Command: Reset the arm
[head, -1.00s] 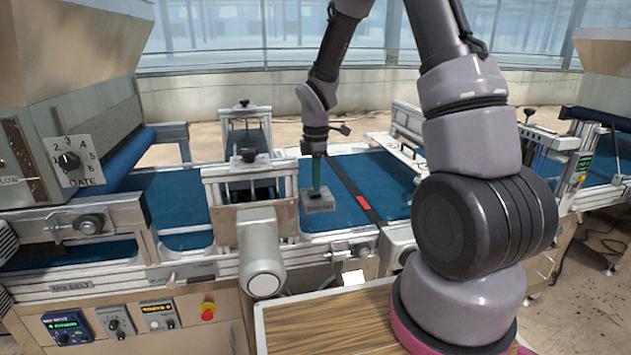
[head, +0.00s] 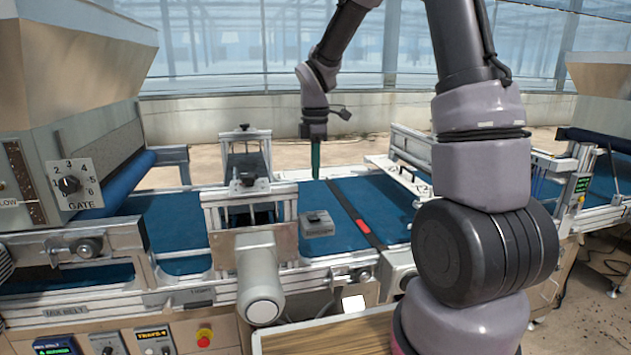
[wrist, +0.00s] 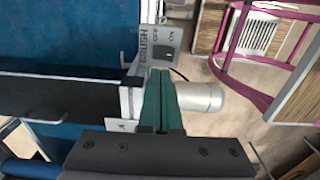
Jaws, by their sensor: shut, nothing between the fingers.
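My gripper (head: 316,172) hangs pointing down from my arm over the blue belt, with green fingers shut and empty. Its fingertips are above and a little behind a grey box with a black switch (head: 318,222) at the front of the belt, with a visible gap between them. In the wrist view, the shut green fingers (wrist: 159,84) point toward the same switch box, labelled BRUSH with OFF and ON marks. The rocker's exact position is too small to tell.
A metal frame with a cylindrical motor (head: 258,275) stands left of the switch box. The gate dial (head: 69,184) and a hopper are at the far left. A white-framed unit (head: 402,175) stands to the right. A wooden surface (head: 330,335) lies at the front. Open air surrounds the gripper.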

